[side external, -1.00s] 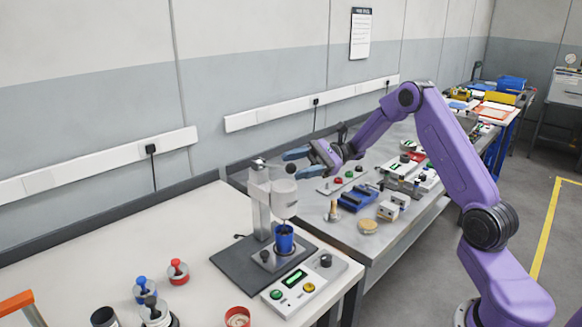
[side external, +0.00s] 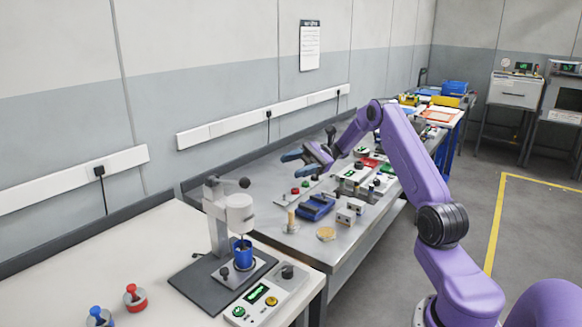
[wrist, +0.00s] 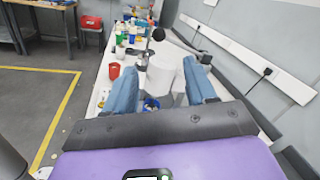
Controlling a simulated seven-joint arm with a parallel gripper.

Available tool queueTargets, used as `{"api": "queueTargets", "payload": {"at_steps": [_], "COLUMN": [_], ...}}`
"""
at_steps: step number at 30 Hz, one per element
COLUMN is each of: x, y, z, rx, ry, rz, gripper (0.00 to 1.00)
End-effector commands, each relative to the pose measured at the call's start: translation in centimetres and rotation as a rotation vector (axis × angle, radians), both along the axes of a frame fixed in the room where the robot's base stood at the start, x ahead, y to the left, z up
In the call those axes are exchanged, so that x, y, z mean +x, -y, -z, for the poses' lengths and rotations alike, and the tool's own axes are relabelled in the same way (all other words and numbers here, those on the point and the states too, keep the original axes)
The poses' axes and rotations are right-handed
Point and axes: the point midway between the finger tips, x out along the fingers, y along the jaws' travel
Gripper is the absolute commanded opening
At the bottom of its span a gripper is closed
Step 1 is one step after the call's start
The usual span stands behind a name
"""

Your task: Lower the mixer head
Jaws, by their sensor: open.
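The mixer stands on a dark base plate on the white table. Its white head (side external: 238,211) is on a grey column (side external: 216,228), with a lever ending in a black knob (side external: 244,183) at the top. A blue cup (side external: 242,254) stands under the head. My gripper (side external: 291,164) is open and empty, up and to the right of the mixer in the side view, apart from it. In the wrist view the mixer head (wrist: 161,76) shows between my blue fingers (wrist: 160,78), farther off, with the black knob (wrist: 158,34) above it. The cup is partly hidden there.
A control box (side external: 262,300) with buttons and a display sits in front of the mixer. Red (side external: 135,297) and blue (side external: 98,317) knobbed pieces stand to its left. A metal bench (side external: 350,240) with a blue fixture (side external: 316,207) lies to the right.

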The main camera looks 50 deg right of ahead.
Motion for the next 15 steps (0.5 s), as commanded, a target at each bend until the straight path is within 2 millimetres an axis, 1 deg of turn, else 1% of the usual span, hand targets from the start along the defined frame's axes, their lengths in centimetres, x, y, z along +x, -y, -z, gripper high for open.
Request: {"api": "queueTargets", "payload": {"at_steps": [4, 5, 6, 8, 9, 10, 13, 15], "x": [0.0, 0.0, 0.0, 0.1, 0.3, 0.4, 1.1, 1.8], "y": [0.0, 0.0, 0.0, -0.3, -0.7, -1.2, -3.2, -4.9], "z": [0.0, 0.0, 0.0, -0.2, -0.4, -0.6, -1.8, -2.9], "rx": [0.0, 0.0, -0.002, -0.018, -0.043, -0.068, -0.214, -0.358], "ry": [0.0, 0.0, 0.002, 0.013, 0.029, 0.048, 0.147, 0.246], "rz": [0.0, 0.0, -0.001, -0.017, -0.04, -0.066, -0.197, -0.319], "gripper": [0.56, 0.53, 0.4, 0.2, 0.07, 0.0, 0.0, 0.0]}}
